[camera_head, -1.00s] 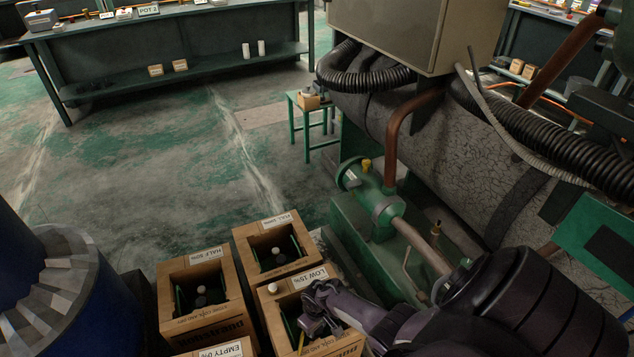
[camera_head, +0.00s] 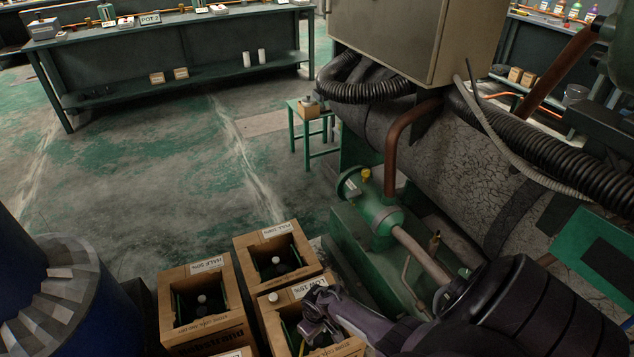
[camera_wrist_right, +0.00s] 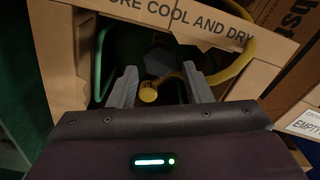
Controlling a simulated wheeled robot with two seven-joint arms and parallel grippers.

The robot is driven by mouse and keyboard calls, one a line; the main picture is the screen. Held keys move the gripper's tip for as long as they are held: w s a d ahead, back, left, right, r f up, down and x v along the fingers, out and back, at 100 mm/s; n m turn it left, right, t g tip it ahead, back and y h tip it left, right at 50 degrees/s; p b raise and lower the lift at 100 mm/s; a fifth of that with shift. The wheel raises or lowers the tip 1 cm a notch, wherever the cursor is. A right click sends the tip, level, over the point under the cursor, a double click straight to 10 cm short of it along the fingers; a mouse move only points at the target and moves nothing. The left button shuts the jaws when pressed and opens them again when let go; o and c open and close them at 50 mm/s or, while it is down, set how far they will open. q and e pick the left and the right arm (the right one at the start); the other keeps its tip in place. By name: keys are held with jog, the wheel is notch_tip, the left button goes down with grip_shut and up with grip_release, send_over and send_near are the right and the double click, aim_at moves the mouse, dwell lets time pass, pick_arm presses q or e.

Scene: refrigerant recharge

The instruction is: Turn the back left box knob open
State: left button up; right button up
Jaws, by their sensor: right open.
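Cardboard boxes stand together at the bottom of the head view. My right gripper (camera_head: 308,337) is over a different box, the right-hand box (camera_head: 269,325) whose label ends in 15%. In the wrist view the right gripper (camera_wrist_right: 158,85) is open, its fingers reaching into a box opening. A yellow knob (camera_wrist_right: 148,92) shows between the fingers, with no clear grip on it. A yellow hose (camera_wrist_right: 235,65) curves beside it. My left gripper is out of view.
The full box (camera_head: 240,262) stands behind the 15% box. The EMPTY label (camera_wrist_right: 308,122) shows on a neighbouring box. A blue drum (camera_head: 95,320) is at left. Green machinery (camera_head: 375,225) rises close on the right. The floor (camera_head: 180,180) behind the boxes is open.

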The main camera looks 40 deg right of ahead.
aim_at(317, 338)
notch_tip(317, 338, up, 5)
jog(key=shift+r+p, duration=0.1)
jog(key=shift+p, duration=0.85)
